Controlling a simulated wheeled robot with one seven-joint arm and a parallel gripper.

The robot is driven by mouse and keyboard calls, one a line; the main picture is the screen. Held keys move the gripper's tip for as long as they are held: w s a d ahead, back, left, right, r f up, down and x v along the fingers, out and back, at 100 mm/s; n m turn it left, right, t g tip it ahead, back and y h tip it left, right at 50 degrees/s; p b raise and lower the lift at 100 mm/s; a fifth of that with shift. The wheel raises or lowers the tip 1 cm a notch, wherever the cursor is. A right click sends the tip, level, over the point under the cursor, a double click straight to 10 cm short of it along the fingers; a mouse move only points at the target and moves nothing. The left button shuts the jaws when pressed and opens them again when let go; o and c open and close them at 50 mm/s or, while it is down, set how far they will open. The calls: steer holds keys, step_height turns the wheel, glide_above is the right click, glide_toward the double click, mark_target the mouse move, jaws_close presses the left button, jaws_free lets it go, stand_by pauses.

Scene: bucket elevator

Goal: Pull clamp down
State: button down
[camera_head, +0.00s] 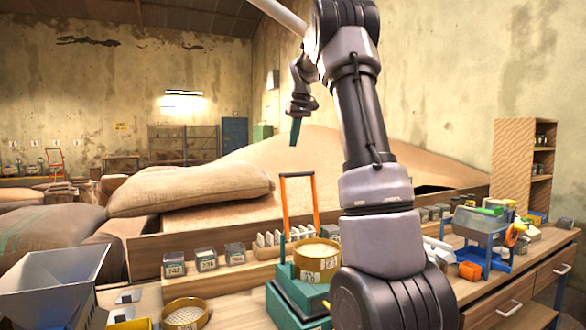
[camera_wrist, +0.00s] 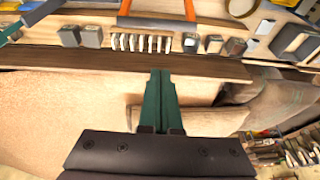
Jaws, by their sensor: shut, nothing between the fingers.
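My gripper (camera_head: 295,132) hangs from the folded arm at the upper middle of the head view, fingers pointing down. Its green fingers (camera_wrist: 160,75) are shut together and empty in the wrist view. An upright orange frame with a dark crossbar (camera_head: 298,175) rises from a green base (camera_head: 300,290) on the bench. The frame's orange legs and dark bar also show at the top of the wrist view (camera_wrist: 155,23). My gripper is above and apart from this frame. I cannot tell for sure which part is the clamp.
A round tin (camera_head: 316,262) stands on the green base. Labelled jars (camera_head: 205,260), a grey hopper (camera_head: 50,280) and a sieve (camera_head: 185,314) are to the left. A blue stand (camera_head: 486,250) is at right. Grain sacks (camera_head: 190,189) and a grain heap (camera_head: 400,165) lie behind.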

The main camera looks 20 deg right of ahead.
steer(key=shift+w+d+f, duration=0.2)
steer(key=shift+w+d, duration=0.15)
steer(key=shift+w, duration=0.35)
step_height(320, 180, down, 9)
steer(key=shift+s+f, duration=0.2)
steer(key=shift+s, duration=0.25)
stand_by(0.4)
